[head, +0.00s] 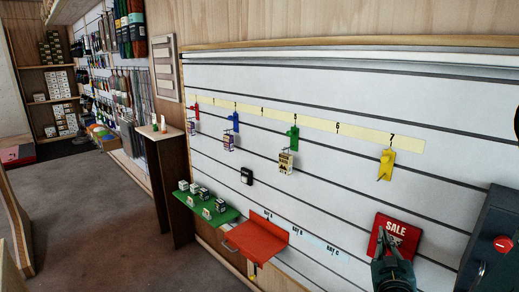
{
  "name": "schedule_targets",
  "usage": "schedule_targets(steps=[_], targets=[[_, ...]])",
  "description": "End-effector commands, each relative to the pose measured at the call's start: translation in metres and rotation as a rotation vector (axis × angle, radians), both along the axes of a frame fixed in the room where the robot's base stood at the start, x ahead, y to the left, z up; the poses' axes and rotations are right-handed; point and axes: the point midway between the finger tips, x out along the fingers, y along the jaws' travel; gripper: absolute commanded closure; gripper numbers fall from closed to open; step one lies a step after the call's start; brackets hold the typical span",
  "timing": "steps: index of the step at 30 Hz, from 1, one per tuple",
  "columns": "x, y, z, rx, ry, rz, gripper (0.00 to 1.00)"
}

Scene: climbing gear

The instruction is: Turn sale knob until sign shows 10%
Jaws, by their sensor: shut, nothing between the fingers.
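The red sale sign (411,238) is on the white slatted wall at the lower right, with "SALE" in white letters. Smaller marks below the word are too small and too covered to read as a percentage. My gripper (382,233) is shut and empty, pointing up in front of the sign's lower left part. Whether it touches the sign cannot be told. The sale knob cannot be made out; my gripper covers part of the sign.
A dark box (490,235) with a red button stands right of the sign. A red shelf (256,238) and a green shelf (215,214) jut out at left. Coloured hooks, such as a yellow one (387,163), hang below a numbered yellow strip (310,124). Open floor lies far left.

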Motion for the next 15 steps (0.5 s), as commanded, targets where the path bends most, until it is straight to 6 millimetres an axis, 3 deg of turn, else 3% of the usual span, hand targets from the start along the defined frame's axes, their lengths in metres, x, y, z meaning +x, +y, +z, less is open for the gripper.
schedule_targets(steps=[15], targets=[[-0.003,0.007,0.023,0.733,-0.317,-0.006,1.00]])
